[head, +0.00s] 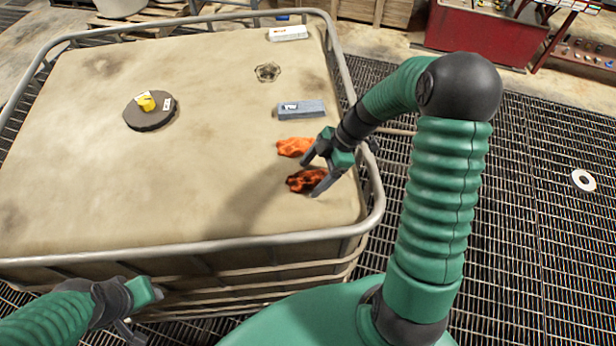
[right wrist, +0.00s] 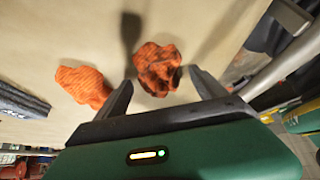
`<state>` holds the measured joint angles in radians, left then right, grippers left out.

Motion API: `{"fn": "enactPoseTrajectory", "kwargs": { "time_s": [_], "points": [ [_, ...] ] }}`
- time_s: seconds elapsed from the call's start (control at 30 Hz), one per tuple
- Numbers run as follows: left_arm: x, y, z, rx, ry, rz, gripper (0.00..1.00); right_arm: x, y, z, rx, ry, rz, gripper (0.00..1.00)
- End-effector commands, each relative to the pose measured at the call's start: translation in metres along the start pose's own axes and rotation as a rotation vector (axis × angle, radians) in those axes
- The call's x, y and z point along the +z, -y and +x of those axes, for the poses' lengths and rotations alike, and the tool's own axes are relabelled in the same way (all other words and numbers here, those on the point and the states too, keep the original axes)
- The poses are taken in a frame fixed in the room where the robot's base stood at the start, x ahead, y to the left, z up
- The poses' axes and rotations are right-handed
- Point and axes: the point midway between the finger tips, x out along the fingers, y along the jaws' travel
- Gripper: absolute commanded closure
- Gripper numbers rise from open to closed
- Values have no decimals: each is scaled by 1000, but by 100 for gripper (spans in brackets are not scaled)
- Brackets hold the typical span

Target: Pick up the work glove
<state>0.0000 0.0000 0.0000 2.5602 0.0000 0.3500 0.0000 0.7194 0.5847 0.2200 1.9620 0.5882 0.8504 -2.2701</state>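Two orange crumpled pieces that look like work gloves lie on the beige top of a caged tank (head: 120,200), near its right edge. The nearer, darker orange glove (head: 303,181) is below my right gripper (head: 313,176). In the right wrist view this glove (right wrist: 157,69) shows ahead of and between the spread fingers, which are open and empty. The farther, brighter orange glove (head: 294,147) lies just behind; in the right wrist view it is left of the left finger (right wrist: 84,86). My left gripper (head: 143,312) is low at the front left, outside the tank's rail; its fingers are unclear.
A blue-grey box (head: 300,109) and a white box (head: 288,33) lie farther back on the tank top. A round dark lid (head: 150,111) with a yellow piece sits at left. A metal rail (head: 200,244) edges the tank. The tank's middle is clear.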

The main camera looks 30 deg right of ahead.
Motion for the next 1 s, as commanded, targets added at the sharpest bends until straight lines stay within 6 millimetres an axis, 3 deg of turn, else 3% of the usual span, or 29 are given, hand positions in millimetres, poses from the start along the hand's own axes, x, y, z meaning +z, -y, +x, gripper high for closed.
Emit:
{"fn": "enactPoseTrajectory", "kwargs": {
  "time_s": [0.03, 0.37, 0.67, 1.0],
  "points": [
    [0, 0, 0, 0, 0, 0, 64, 0, 0, 0, -1, 0, 0, 32],
    [0, 0, 0, 0, 0, 0, 64, 0, 1, 0, -2, 0, 1, 74],
    [1, 0, 5, 0, 0, 0, 64, -3, 0, -6, 2, 1, 0, 74],
    [6, 0, 27, 0, 0, 0, 64, -44, 0, -70, 4, 2, -3, 74]
  ]
}}
